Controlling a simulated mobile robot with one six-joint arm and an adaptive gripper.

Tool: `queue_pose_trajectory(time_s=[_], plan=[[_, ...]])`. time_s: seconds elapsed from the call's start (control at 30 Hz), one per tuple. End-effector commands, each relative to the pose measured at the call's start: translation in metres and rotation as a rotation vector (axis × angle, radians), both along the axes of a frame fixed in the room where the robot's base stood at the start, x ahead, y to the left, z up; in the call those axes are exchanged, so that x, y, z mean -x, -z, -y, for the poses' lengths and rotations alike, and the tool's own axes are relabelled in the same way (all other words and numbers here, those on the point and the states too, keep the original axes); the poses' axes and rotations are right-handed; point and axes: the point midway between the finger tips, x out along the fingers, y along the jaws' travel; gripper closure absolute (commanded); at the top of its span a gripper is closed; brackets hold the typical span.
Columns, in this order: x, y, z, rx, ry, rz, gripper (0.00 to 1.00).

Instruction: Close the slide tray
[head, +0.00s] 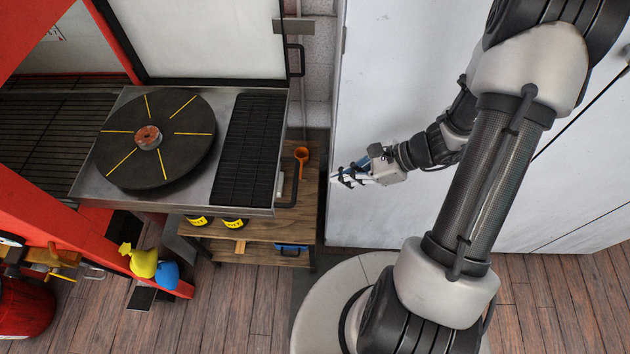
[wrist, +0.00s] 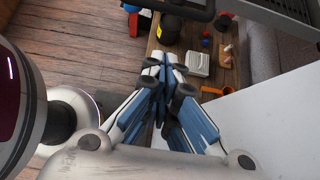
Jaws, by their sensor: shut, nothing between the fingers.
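The slide tray (head: 205,195) is a metal tray that sticks out of the red cabinet at the left in the head view. It carries a round black turntable (head: 185,150) with yellow lines and a copper-coloured part (head: 148,138) at its middle. A dark slatted panel (head: 250,150) lies on its right side, and a dark handle (head: 292,182) shows at its right edge. My gripper (head: 338,178) is shut and empty, to the right of the tray and apart from it. Its closed fingers also show in the wrist view (wrist: 166,80).
The red cabinet frame (head: 75,235) stands at the left, with its door (head: 200,40) open behind the tray. A large white cabinet (head: 370,100) is behind my gripper.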

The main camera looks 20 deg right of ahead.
Motion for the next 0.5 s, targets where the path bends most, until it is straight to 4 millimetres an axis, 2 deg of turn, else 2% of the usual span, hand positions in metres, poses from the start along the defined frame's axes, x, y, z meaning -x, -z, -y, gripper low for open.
queue_pose_trajectory(time_s=[0.03, 0.2, 0.3, 0.5], plan=[[-0.002, 0.012, -0.01, -0.002, -0.005, -0.003, 1.0], [-0.011, 0.034, -0.034, -0.001, -0.005, -0.002, 1.0], [-0.018, 0.026, -0.049, 0.002, -0.006, 0.001, 1.0], [-0.024, 0.022, -0.064, 0.002, -0.003, 0.002, 1.0]])
